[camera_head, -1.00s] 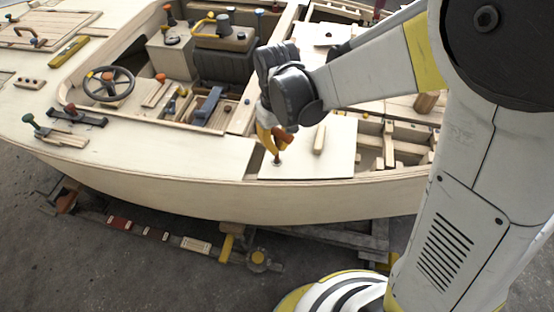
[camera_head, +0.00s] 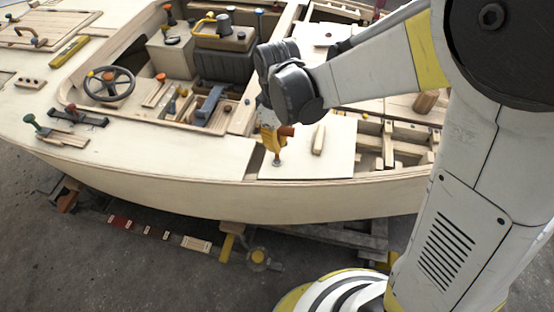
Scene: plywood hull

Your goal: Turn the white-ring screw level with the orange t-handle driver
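My gripper (camera_head: 271,140), with yellow fingers, is above the near edge of the pale deck panel. It is shut on the orange t-handle driver; one end of the orange-brown handle (camera_head: 287,131) sticks out to the right of the fingers. The driver's shaft (camera_head: 277,154) points down, close to upright, to a small pale-ringed screw (camera_head: 277,163) at the panel's near left corner. The tip appears to meet the screw, but the contact is too small to tell surely. The fingers hide the rest of the handle, and the screw's slot cannot be made out.
The pale deck panel (camera_head: 335,160) carries a small wooden block (camera_head: 319,139) right of the driver. Open wooden compartments (camera_head: 391,150) lie further right. A steering wheel (camera_head: 109,84) and a grey clamp-like piece (camera_head: 207,106) stand to the left. Bare deck lies left of the driver.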

